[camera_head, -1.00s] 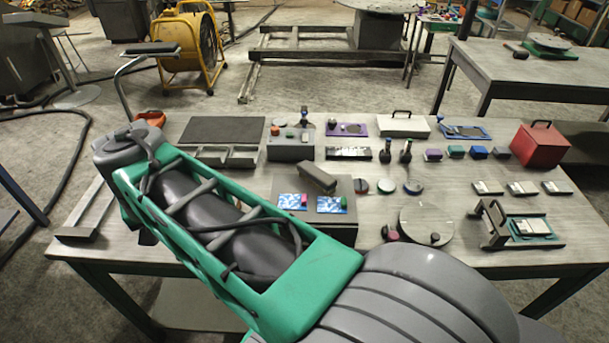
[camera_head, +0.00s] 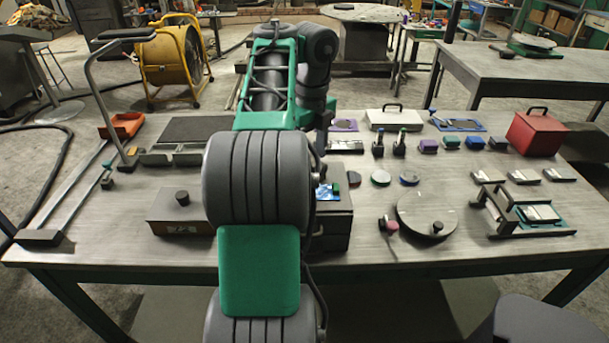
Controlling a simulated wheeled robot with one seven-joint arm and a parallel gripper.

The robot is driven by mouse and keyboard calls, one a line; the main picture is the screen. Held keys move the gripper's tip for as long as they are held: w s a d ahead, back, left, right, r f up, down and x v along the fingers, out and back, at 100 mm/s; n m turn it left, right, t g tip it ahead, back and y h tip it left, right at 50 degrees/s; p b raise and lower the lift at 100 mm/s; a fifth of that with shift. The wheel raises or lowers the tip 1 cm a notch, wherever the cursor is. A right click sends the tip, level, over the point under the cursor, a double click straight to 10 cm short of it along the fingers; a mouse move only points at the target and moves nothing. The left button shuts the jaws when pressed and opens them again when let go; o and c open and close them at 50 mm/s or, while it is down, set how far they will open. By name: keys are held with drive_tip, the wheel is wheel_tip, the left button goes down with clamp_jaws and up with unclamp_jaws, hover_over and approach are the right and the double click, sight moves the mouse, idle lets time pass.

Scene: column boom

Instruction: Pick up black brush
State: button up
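My arm reaches over the table (camera_head: 370,240), and its wrist points down near the table's middle. My gripper (camera_head: 321,145) is small at the lower end of the wrist, partly behind the arm. Its fingers cannot be made out, so I cannot tell whether they are open or holding anything. I cannot pick out a black brush for certain. A dark oblong block that showed on the dark box (camera_head: 330,222) a second ago is not visible now. That part of the box is mostly behind my arm.
A round disc plate (camera_head: 424,212), small knobs and coloured blocks lie right of my arm. A red box (camera_head: 538,133) and a white lidded case (camera_head: 396,119) stand farther back. A brown box with a knob (camera_head: 180,213) and a rail (camera_head: 75,195) are at left.

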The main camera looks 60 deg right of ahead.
wheel_tip(320, 180, down, 2)
drive_tip(key=shift+f+b, duration=0.1)
drive_tip(key=shift+b, duration=0.25)
clamp_jaws()
idle(0.4)
